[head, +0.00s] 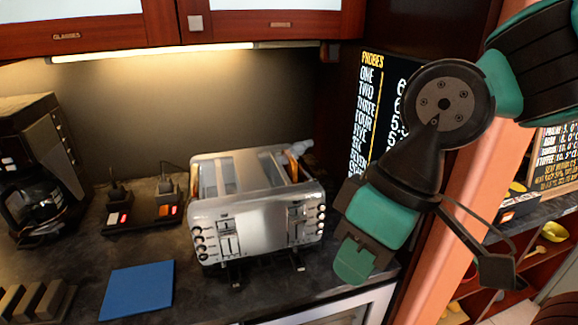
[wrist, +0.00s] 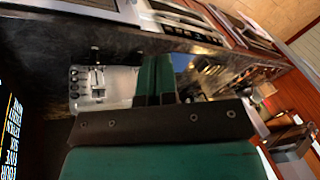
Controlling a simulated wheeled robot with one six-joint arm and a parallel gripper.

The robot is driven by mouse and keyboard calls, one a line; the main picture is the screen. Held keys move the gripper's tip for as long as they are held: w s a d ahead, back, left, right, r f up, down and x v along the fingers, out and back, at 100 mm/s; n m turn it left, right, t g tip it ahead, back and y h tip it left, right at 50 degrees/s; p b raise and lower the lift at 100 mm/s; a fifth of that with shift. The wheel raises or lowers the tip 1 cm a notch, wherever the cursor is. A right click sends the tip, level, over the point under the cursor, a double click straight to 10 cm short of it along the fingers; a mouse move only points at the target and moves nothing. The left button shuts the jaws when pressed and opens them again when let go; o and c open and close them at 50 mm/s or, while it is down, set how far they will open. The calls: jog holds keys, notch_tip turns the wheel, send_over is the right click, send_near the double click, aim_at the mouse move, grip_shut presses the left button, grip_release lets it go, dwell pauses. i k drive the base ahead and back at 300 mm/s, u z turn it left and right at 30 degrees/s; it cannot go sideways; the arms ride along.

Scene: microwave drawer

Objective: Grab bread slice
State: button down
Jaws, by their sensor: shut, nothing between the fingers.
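A silver toaster (head: 262,212) stands on the dark counter, and its front also shows in the wrist view (wrist: 92,87). A brown bread slice (head: 292,163) pokes up from the toaster's right slot, with only its upper edge showing. I cannot make out the slice in the wrist view. My gripper (head: 354,262) is to the right of the toaster, apart from it, with its green fingers pointing down. In the wrist view the green fingers (wrist: 155,78) are together, with nothing seen between them.
A blue mat (head: 138,290) lies left of the toaster. A coffee maker (head: 35,180) and a black switch box (head: 142,213) stand further left. A dark price board (head: 378,110) is behind my arm. Cabinets (head: 250,25) hang above.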

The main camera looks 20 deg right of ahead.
aim_at(291, 169)
jog(key=z, duration=0.1)
jog(key=k, duration=0.45)
jog(key=u, duration=0.75)
jog(key=i, duration=1.15)
jog(key=z, duration=0.6)
